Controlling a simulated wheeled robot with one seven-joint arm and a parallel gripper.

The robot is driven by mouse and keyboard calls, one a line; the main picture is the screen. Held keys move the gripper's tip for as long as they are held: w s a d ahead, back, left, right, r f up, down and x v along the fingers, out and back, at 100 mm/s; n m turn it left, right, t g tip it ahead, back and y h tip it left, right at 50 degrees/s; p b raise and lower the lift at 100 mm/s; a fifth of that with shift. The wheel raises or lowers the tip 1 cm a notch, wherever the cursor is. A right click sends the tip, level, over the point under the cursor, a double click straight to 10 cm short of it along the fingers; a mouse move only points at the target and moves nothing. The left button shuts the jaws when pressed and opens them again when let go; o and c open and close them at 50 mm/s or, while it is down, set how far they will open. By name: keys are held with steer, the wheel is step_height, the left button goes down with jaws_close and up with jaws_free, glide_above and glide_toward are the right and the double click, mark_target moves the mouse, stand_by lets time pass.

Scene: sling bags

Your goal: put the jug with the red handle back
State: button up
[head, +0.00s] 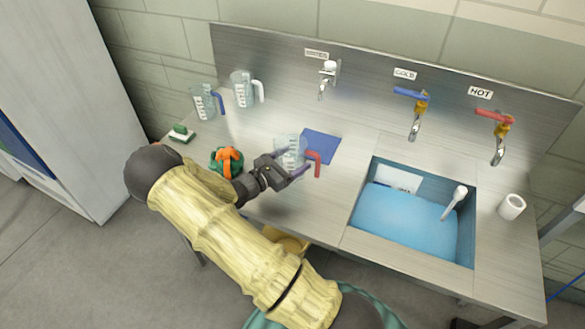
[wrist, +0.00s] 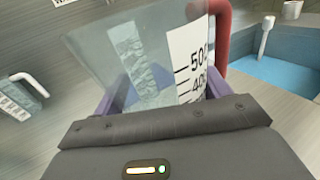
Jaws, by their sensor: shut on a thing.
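The clear jug with the red handle (head: 291,152) is at the middle of the steel counter in the head view, its red handle on the right. My gripper (head: 287,168) is shut on this jug. In the wrist view the jug (wrist: 140,60) stands between the purple fingers, with measuring marks facing me. I cannot tell whether its base touches the counter. A jug with a blue handle (head: 205,102) and a jug with a white handle (head: 243,89) stand upright at the back left.
A blue cloth or mat (head: 320,147) lies just behind the held jug. The sink (head: 412,212) holds blue water. A green brush (head: 181,134) and a green and orange object (head: 227,161) lie on the left. A white roll (head: 512,207) stands at right. Taps line the back panel.

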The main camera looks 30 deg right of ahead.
mark_target(292, 169)
steer(key=shift+f, duration=1.9)
steer(key=shift+f, duration=0.2)
steer(key=o, duration=1.2)
steer(key=shift+r+p, duration=0.25)
steer(key=shift+p, duration=0.05)
steer(key=b+v, duration=0.2)
steer(key=v, duration=1)
steer(key=shift+b, duration=0.3)
